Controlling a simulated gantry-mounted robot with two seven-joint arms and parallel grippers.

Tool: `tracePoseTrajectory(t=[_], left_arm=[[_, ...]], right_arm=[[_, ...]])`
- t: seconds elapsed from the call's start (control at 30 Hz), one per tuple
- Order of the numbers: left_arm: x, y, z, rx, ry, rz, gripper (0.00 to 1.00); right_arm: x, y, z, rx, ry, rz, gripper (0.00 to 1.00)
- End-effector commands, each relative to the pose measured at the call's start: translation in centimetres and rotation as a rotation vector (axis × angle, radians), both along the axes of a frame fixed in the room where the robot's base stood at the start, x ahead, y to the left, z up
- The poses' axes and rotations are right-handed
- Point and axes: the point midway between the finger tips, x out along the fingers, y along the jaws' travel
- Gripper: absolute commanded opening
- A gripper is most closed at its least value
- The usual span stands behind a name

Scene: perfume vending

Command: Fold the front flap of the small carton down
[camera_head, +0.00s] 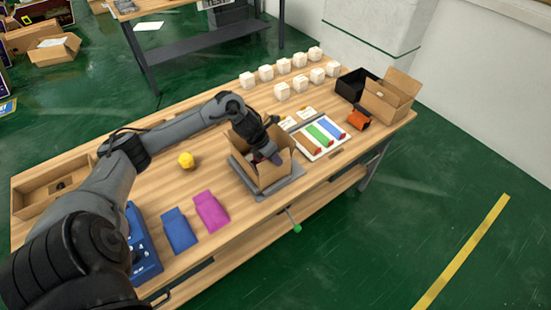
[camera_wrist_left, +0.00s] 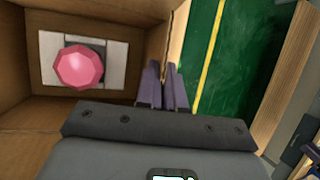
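The small open cardboard carton (camera_head: 272,178) stands on a grey plate (camera_head: 292,183) near the middle of the table's front edge. Flaps stand raised around its opening. My left gripper (camera_head: 268,158) points down at the opening from above. In the left wrist view, its two purple-grey fingers (camera_wrist_left: 162,85) are close together beside the carton's inner wall (camera_wrist_left: 145,40). I see nothing clearly held between them; whether they touch the cardboard is unclear. A pink faceted cap (camera_wrist_left: 78,66) sits inside the carton on a pale insert (camera_wrist_left: 50,45).
Blue (camera_head: 178,231) and magenta (camera_head: 211,211) pouches and a yellow object (camera_head: 186,160) lie left of the carton. A tray of coloured strips (camera_head: 318,136) lies to the right. Several white cubes (camera_head: 282,91) stand behind. Another open carton (camera_head: 391,97) stands at the right end.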

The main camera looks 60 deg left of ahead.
Motion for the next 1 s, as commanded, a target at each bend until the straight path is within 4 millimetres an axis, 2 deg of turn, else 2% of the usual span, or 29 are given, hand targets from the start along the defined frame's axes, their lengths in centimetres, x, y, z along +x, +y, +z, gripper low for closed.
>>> tracePoseTrajectory(t=[0.27, 0.47, 0.67, 1.0], left_arm=[[0.0, 0.1, -0.1, -0.016, 0.0, 0.001, 0.0], [0.0, 0.5, -0.4, -0.094, -0.003, 0.002, 0.0], [0.0, 1.1, -0.8, -0.233, -0.007, 0.003, 0.0], [0.0, 1.8, -1.5, -0.476, -0.015, 0.003, 0.0]], right_arm=[[0.0, -0.2, -0.3, -0.007, 0.0, 0.004, 0.43], [0.0, -0.2, -1.4, -0.008, 0.0, 0.006, 0.43], [0.0, -0.2, -3.4, -0.008, 0.0, 0.005, 0.43], [0.0, 0.0, -7.8, -0.002, 0.001, 0.002, 0.43]])
